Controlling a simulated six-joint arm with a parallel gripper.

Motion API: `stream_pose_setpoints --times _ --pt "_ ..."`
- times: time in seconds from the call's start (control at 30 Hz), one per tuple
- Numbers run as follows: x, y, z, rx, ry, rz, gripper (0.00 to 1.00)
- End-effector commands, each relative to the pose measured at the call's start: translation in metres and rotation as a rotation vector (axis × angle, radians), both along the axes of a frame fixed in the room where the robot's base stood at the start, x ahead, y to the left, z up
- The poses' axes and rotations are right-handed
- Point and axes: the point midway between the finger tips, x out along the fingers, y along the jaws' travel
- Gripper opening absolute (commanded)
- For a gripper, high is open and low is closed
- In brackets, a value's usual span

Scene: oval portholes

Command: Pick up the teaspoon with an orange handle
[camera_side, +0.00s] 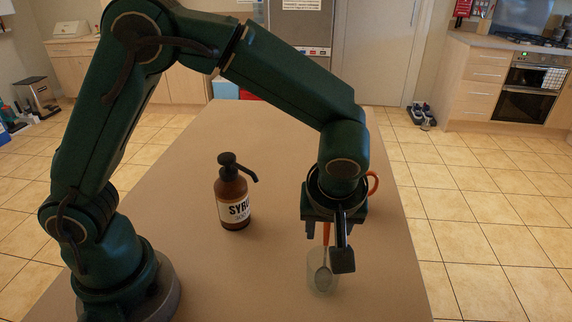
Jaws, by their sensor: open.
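The teaspoon (326,234) stands nearly upright, with its orange handle up and its metal bowl down in a clear glass (315,284). The glass stands on the table's near right part. My gripper (328,248) is open and points down above the glass. The orange handle shows between its two fingers in the picture. The top of the handle is hidden by the gripper. I cannot tell from this one view whether a finger touches the handle.
A brown syrup bottle (233,197) with a black pump stands left of my gripper. An orange curved handle (374,183), perhaps a mug's, shows behind my wrist. The table (180,215) is clear around the bottle. Its right edge is near the glass.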

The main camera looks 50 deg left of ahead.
Motion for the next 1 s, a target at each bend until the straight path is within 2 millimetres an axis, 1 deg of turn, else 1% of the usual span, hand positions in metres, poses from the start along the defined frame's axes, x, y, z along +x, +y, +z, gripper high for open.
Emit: stream_pose_setpoints --times 0.1,0.23,0.37,0.57,0.6,0.67,0.7,0.73,1.0 --pt "0.004 0.005 -0.016 0.002 0.003 0.002 0.48" --pt "0.008 0.009 -0.027 0.001 0.003 0.001 0.48" --pt "0.009 0.01 -0.033 0.0 0.002 -0.001 0.48" --pt "0.01 0.01 -0.033 -0.001 0.001 0.0 0.48" --pt "0.01 0.01 -0.033 -0.001 0.001 0.0 0.45" --pt "0.009 0.01 -0.033 0.0 0.001 -0.001 0.22" --pt "0.009 0.01 -0.033 0.0 0.001 -0.001 0.06" --pt "0.009 0.01 -0.033 0.0 0.001 -0.001 0.0" --pt "0.01 0.01 -0.032 -0.001 0.0 -0.001 0.0"
